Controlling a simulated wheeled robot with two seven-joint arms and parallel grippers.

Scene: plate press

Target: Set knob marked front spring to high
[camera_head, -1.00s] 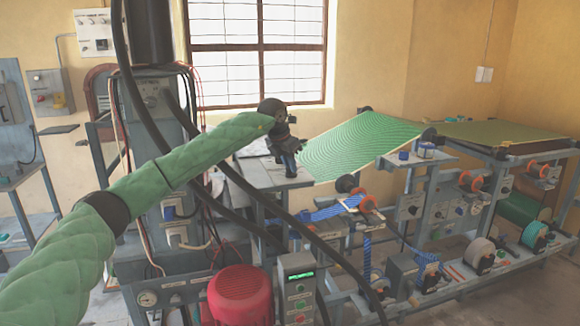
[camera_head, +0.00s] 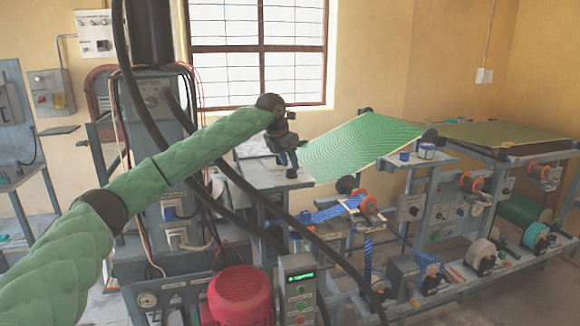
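No knob has a readable label, so I cannot tell which one is marked front spring. Grey control boxes with small knobs and buttons sit on the machine frame, one at the middle right (camera_head: 411,208). My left gripper (camera_head: 290,170) is dark and points down over the grey table at the near end of the green patterned sheet. Its fingers are too small and dark to show whether they are open or shut. My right gripper is out of view.
The green sheet (camera_head: 362,146) slopes up behind my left gripper. A green-lit control box (camera_head: 299,290) and a red motor (camera_head: 240,295) stand at the lower middle. Black cables (camera_head: 330,254) cross in front. Blue tape rolls and orange-hubbed spools line the frame at right.

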